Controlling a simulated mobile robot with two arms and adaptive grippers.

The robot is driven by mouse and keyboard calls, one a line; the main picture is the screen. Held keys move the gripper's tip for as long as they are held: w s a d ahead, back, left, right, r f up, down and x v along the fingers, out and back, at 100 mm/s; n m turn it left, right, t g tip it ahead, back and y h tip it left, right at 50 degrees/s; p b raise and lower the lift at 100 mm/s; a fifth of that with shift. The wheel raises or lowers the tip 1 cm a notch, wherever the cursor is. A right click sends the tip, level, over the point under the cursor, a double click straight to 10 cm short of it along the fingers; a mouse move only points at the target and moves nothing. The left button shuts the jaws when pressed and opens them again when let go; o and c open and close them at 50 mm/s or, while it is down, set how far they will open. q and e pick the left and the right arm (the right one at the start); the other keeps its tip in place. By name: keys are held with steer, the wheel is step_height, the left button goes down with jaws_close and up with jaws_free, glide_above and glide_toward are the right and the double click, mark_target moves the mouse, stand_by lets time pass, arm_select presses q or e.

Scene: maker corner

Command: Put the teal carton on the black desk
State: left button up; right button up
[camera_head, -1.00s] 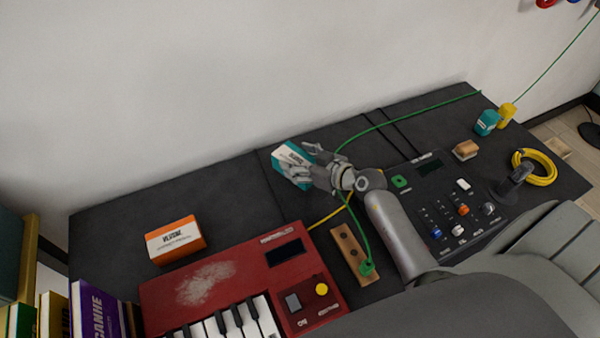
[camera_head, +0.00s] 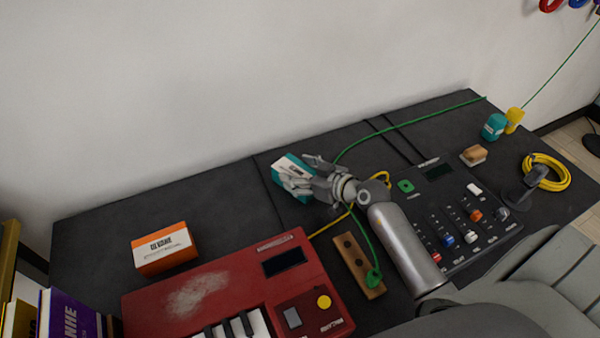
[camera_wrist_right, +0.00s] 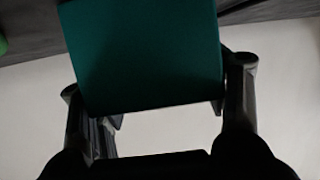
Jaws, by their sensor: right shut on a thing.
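The teal carton (camera_head: 292,177), with a white label face, is between the fingers of my right gripper (camera_head: 300,182) over the back middle of the black desk (camera_head: 225,205). The right gripper is shut on it. The carton is tilted in the head view; I cannot tell whether its underside touches the desk. In the right wrist view a plain teal face of the carton (camera_wrist_right: 142,50) fills the upper middle, between the two dark fingers (camera_wrist_right: 165,105). My left gripper is not in view.
An orange and white box (camera_head: 163,248) stands left, behind a red keyboard (camera_head: 215,285). A wooden strip (camera_head: 352,262), green and yellow cables and a black mixer (camera_head: 460,215) lie to the right. Bare desk lies between the orange box and the carton.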

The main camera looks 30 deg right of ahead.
steer(key=o, duration=1.3)
steer(key=shift+c, duration=0.2)
steer(key=shift+s+r, duration=0.2)
steer(key=shift+s, duration=0.05)
steer(key=p+v, duration=0.1)
steer(key=v, duration=1)
steer(key=shift+s+r, duration=0.15)
steer(key=shift+s, duration=0.1)
steer(key=shift+d, duration=0.15)
